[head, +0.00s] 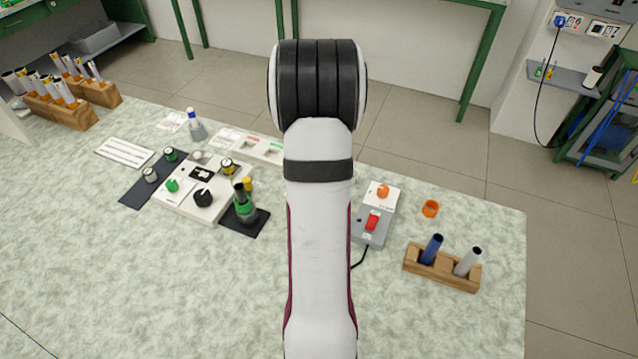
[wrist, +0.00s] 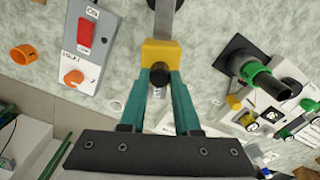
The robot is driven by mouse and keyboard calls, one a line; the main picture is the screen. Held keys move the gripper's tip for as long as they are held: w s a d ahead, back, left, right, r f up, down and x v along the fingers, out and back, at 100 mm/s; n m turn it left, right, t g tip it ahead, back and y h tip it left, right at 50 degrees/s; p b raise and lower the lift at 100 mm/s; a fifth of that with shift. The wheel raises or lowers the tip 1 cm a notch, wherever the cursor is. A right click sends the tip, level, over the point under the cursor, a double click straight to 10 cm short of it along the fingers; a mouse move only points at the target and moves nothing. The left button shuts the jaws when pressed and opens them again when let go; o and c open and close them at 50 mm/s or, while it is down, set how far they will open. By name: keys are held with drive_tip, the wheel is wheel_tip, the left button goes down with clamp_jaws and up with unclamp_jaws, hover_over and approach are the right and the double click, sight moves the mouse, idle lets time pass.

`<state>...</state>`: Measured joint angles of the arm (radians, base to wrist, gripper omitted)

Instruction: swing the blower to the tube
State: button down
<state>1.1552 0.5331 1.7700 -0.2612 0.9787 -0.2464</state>
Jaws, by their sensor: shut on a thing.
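My gripper (wrist: 159,78) is shut on a yellow block (wrist: 160,52) with a dark round end, in the wrist view. A flat grey metal bar (wrist: 166,18) runs from the block to the top edge; this looks like part of the blower, but its body is not clearly seen. In the head view my arm hides the gripper and the block. A dark upright tube with a green collar (head: 243,204) stands on a black base left of my arm; it also shows right of the gripper in the wrist view (wrist: 262,78), apart from the block.
A grey control box (head: 371,228) with a red switch and orange knob stands right of my arm. Beyond it are an orange ring (head: 431,208) and a wooden rack (head: 440,270) holding a blue and a white tube. A white panel with knobs (head: 188,200) lies left.

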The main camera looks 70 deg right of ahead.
drive_tip(key=shift+w+a+n, duration=0.25)
drive_tip(key=shift+w+n, duration=0.2)
drive_tip(key=shift+n, duration=0.1)
drive_tip(key=shift+w+a+n, duration=0.25)
drive_tip(key=shift+w+n, duration=0.2)
drive_tip(key=shift+n, duration=0.1)
drive_tip(key=w+a+n, duration=0.4)
drive_tip(key=a+n, duration=0.2)
drive_tip(key=n, duration=0.3)
drive_tip(key=shift+a, duration=0.25)
drive_tip(key=shift+w, duration=0.1)
drive_tip(key=c, duration=0.6)
unclamp_jaws()
drive_tip(key=shift+r, duration=0.1)
